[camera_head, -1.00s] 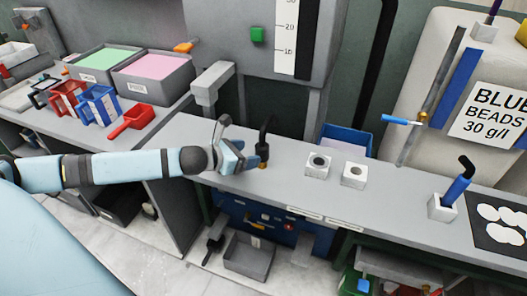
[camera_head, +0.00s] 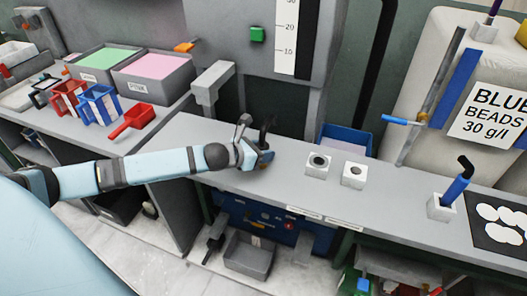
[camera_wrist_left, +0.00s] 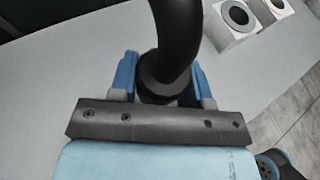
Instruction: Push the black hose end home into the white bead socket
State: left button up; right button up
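The black hose end (camera_head: 269,128) stands roughly upright on the bench, its bent top showing above my left gripper (camera_head: 259,157). In the left wrist view the hose (camera_wrist_left: 178,30) ends in a dark collar (camera_wrist_left: 165,80) between the two blue fingers (camera_wrist_left: 160,78). The fingers lie close along both sides of the collar; whether they press on it is hidden. Two white blocks with dark round sockets stand to the right, a nearer one (camera_head: 317,166) and a farther one (camera_head: 353,175). Neither has a hose in it. Which is the bead socket cannot be told. My right gripper is not in view.
A blue hose end (camera_head: 457,189) stands in a white block (camera_head: 441,208) at the right, beside a dark mat (camera_head: 490,236). A blue bin (camera_head: 345,139) stands behind the sockets. Red and blue holders and bins are at the left. The bench between hose and sockets is clear.

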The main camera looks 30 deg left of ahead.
pick_arm(q)
jog(key=c, duration=0.5)
jog(key=shift+r, duration=0.1)
jog(key=shift+c, duration=0.2)
